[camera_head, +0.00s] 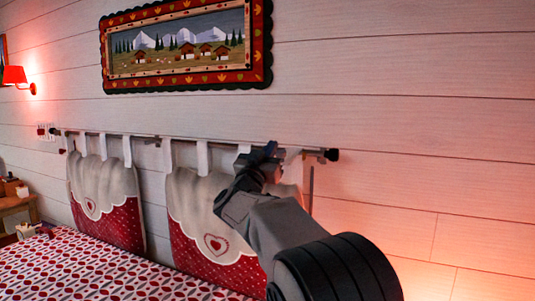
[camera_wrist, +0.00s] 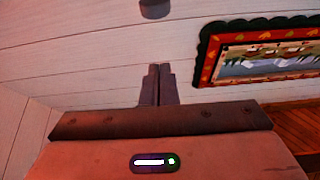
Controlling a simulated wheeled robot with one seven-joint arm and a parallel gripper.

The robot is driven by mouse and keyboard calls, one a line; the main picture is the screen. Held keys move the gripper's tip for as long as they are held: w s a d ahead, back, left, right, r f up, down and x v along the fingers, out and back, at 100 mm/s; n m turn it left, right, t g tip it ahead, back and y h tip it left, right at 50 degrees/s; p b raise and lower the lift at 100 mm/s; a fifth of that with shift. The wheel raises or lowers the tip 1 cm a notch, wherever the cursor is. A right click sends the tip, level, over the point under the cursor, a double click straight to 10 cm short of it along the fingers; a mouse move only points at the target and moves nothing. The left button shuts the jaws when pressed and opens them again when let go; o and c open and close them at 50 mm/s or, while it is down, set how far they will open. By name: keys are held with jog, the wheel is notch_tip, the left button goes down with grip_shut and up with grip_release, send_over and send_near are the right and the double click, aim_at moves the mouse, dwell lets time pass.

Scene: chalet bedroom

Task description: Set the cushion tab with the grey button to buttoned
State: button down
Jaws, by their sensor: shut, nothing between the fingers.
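The right cushion (camera_head: 190,190) hangs by white fabric tabs from the wall rail (camera_head: 225,143). It is white above a scalloped edge and red below, with a heart. One of its tabs (camera_head: 202,158) shows clearly; those further right are partly hidden by my arm. I cannot make out a grey button. My gripper (camera_head: 268,152) is at the rail near the right cushion's upper right part. In the wrist view my gripper (camera_wrist: 160,68) is shut and empty, with its fingertips together in front of the white wall. No tab shows there.
A dark knob (camera_head: 332,155) ends the rail at the right; the wall beyond is bare. A framed mountain picture (camera_head: 185,48) hangs above. A left cushion (camera_head: 103,195) hangs beside the right one. The bed (camera_head: 90,270) lies below, and a red lamp (camera_head: 15,75) is far left.

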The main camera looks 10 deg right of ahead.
aim_at(277, 151)
jog(key=p+x, duration=0.2)
jog(key=x, duration=0.4)
notch_tip(277, 151, down, 4)
jog(key=shift+w+f+b, duration=0.1)
jog(key=shift+w+b, duration=0.05)
jog(key=shift+b, duration=0.2)
jog(key=shift+a, duration=0.1)
